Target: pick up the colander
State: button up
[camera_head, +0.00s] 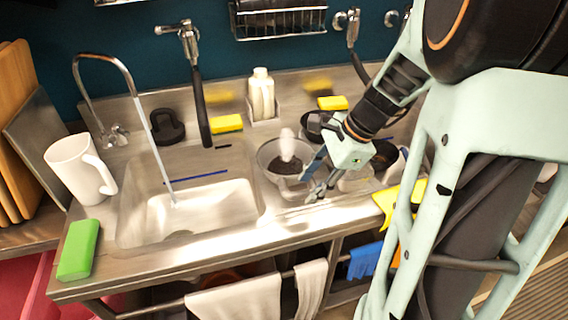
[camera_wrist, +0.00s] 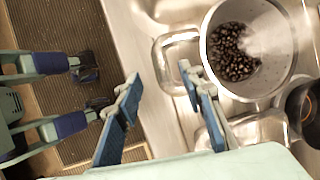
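The colander (camera_head: 270,153) appears to be the round metal bowl right of the sink basin, with dark beans inside. It also shows at the upper right of the wrist view (camera_wrist: 284,72). A whitish, blurred patch rises over its beans. My gripper (camera_head: 312,182) is at the bowl's front right in the head view. In the wrist view my gripper (camera_wrist: 160,74) is open and empty, its fingers apart. The bowl lies beyond the right finger, not between the fingers. A shiny metal loop (camera_wrist: 160,65) lies beside the bowl; I cannot tell whether it is its handle.
The sink basin (camera_head: 140,228) with running water is to the left. A white pitcher (camera_head: 72,165) and green sponge (camera_head: 78,250) stand farther left. A white bottle (camera_head: 262,95) and yellow sponges (camera_head: 227,123) are behind. Dark pans (camera_head: 318,124) crowd near my arm. Cloths hang in front.

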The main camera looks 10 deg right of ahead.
aim_at(302, 192)
jog(key=shift+x, duration=2.8)
jog(key=shift+w+a+r, duration=0.1)
jog(key=shift+w, duration=0.05)
jog(key=shift+c, duration=0.6)
grip_shut()
